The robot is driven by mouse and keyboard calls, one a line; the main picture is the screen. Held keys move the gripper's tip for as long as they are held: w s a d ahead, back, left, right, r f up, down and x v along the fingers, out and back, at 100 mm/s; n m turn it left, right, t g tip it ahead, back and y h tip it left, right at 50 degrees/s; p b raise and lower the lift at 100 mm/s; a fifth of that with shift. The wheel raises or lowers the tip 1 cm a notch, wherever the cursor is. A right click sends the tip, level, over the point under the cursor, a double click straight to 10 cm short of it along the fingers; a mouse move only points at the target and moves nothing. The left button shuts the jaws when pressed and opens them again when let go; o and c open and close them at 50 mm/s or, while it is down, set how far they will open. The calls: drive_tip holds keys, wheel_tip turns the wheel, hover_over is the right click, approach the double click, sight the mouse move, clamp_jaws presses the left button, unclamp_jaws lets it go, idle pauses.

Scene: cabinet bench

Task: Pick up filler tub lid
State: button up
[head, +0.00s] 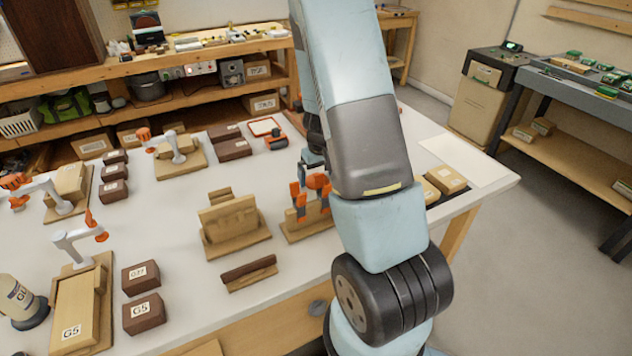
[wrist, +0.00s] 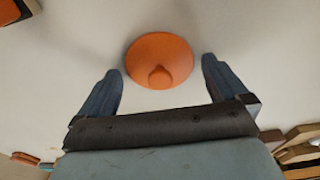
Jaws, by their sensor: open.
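The filler tub lid (wrist: 160,58) is an orange round disc with a small knob. In the wrist view it lies on the white tabletop, at the upper middle. My gripper (wrist: 160,70) is open, with one dark finger to the left of the lid and one to the right. A gap shows between each finger and the lid, and nothing is held. The height of the fingers above the lid is hard to tell. In the head view I cannot make out the lid; my arm covers part of the bench.
In the head view, wooden blocks with orange clamps (head: 299,201) stand left of my arm. A wooden stand (head: 232,222) and a dark brown bar (head: 249,270) are further left. Cardboard boxes (head: 446,180) sit to the right. White tabletop around the lid is clear in the wrist view.

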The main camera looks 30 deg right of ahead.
drive_tip(key=c, duration=0.8)
drive_tip(key=shift+c, duration=0.2)
